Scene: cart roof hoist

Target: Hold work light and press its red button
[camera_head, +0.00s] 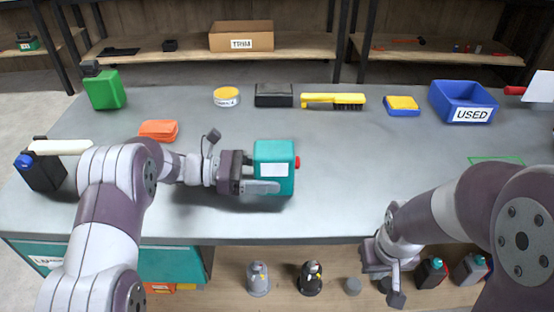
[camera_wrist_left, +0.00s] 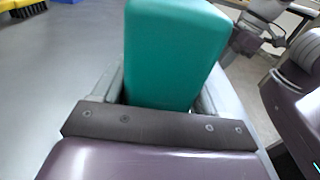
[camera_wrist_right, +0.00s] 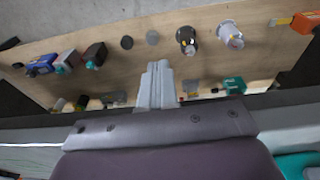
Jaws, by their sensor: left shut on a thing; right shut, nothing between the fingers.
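The work light (camera_head: 274,152) is a teal box with a white label, seen above the grey table in the head view. Its red button (camera_head: 297,162) sticks out on its right side. My left gripper (camera_head: 262,178) is shut on the work light from the left. The left wrist view shows the teal body (camera_wrist_left: 170,55) between the fingers; the button is hidden there. My right gripper (camera_head: 375,270) is low at the table's front edge, apart from the work light. In the right wrist view its fingers (camera_wrist_right: 158,85) are shut together and empty.
On the table (camera_head: 340,200) stand a green canister (camera_head: 104,90), an orange box (camera_head: 158,130), a yellow brush (camera_head: 333,100) and a blue USED bin (camera_head: 463,103). Several bottles stand on the lower shelf (camera_head: 230,280).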

